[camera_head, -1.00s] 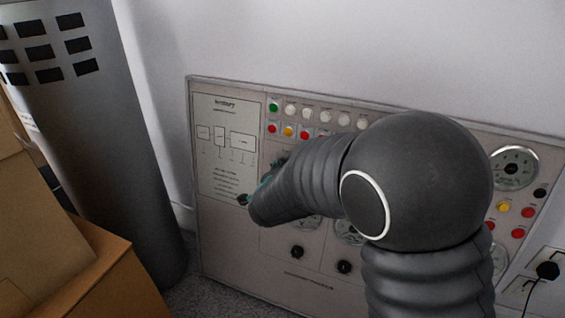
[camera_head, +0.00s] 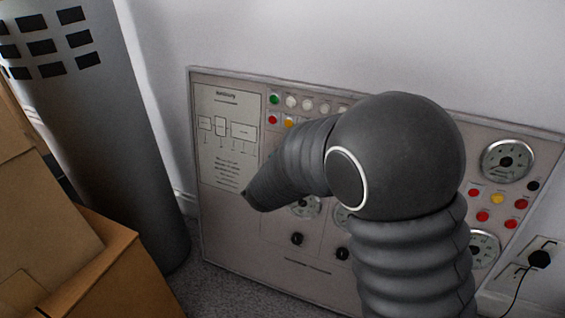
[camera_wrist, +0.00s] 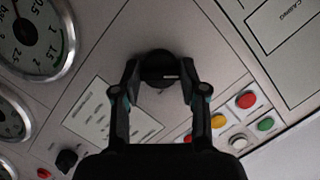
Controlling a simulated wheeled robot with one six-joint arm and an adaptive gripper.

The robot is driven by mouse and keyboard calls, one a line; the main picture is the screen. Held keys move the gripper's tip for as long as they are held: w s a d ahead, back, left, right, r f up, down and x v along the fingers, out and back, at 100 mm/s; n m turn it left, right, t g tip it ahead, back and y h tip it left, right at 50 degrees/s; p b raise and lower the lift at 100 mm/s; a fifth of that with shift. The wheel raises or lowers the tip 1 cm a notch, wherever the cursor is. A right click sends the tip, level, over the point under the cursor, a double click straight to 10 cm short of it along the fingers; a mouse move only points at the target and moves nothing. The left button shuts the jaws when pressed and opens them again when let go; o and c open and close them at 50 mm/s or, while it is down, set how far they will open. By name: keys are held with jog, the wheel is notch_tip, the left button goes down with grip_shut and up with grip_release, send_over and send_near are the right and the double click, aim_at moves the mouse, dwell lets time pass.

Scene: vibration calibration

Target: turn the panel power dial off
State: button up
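The control panel (camera_head: 222,235) stands against the wall in the head view. In the wrist view, a round black dial (camera_wrist: 158,66) with a white mark pointing right sits between the fingertips of my gripper (camera_wrist: 159,72). One finger is on each side of the dial, close to it. The fingers look spread around it, and I cannot tell whether they touch it. In the head view my dark arm covers the middle of the panel and hides my gripper's fingers. A second black knob (camera_wrist: 67,160) is at the lower left of the wrist view.
Red (camera_wrist: 245,99), yellow, green and white buttons lie close to my right finger. Gauges (camera_wrist: 28,38) line the left of the wrist view. In the head view, cardboard boxes (camera_head: 105,268) and a grey cylinder (camera_head: 120,140) stand left. A plugged socket (camera_head: 540,258) is at right.

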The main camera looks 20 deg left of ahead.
jog(key=o, duration=0.3)
jog(key=v, duration=1.2)
jog(key=shift+f, duration=0.1)
